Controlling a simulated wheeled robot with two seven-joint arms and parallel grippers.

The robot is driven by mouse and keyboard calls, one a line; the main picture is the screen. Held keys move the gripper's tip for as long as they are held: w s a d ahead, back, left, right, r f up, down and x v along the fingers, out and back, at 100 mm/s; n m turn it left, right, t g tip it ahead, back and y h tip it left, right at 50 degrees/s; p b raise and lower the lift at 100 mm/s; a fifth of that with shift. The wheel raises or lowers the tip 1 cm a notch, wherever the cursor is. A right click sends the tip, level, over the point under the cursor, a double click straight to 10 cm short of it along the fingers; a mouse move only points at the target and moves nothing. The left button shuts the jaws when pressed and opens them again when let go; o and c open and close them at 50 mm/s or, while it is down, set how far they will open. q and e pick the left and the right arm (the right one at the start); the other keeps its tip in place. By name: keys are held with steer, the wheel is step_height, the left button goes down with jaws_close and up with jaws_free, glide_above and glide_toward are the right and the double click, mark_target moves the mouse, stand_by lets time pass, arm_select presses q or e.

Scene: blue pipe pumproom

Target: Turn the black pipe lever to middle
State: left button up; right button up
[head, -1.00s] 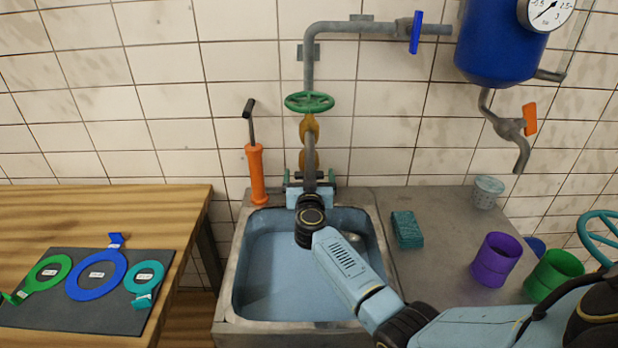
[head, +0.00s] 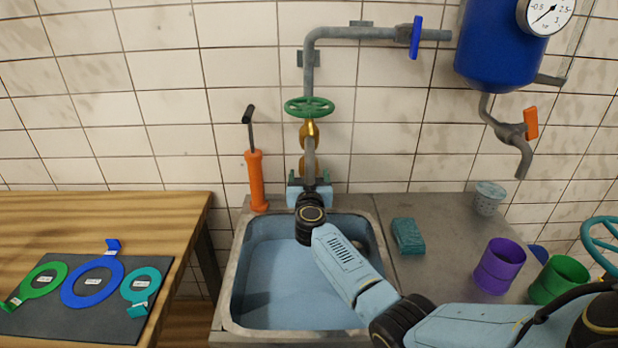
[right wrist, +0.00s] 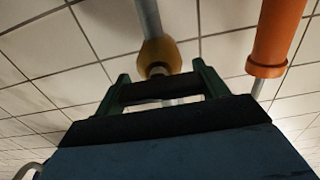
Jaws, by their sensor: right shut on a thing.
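My right gripper (head: 309,177) reaches over the sink to the lower end of the pipe under the green handwheel. Its green fingers stand apart on either side of something, and they also show in the right wrist view (right wrist: 162,88). A dark bar (right wrist: 160,93) spans between the fingers there, in front of the pipe's brass fitting (right wrist: 158,55). It looks like the black lever, but its full shape and angle are hidden by the gripper. In the head view the grey pipe (head: 310,155) runs down to the gripper. My left gripper is not in view.
The sink (head: 290,290) lies below my arm. An orange hand pump (head: 256,180) stands close left of the pipe. A green handwheel (head: 309,107) is above. A sponge (head: 408,237) and purple cup (head: 499,264) are on the right counter. A wooden table (head: 100,215) is at left.

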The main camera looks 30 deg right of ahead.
steer(key=shift+m+p, duration=0.55)
steer(key=shift+m, duration=0.35)
steer(key=shift+m+p, duration=0.45)
steer(key=shift+m, duration=0.75)
steer(key=m, duration=0.4)
steer(key=shift+s+d+f+m, duration=0.1)
steer(key=shift+f+m, duration=0.05)
steer(key=shift+m, duration=0.15)
steer(key=o, duration=1)
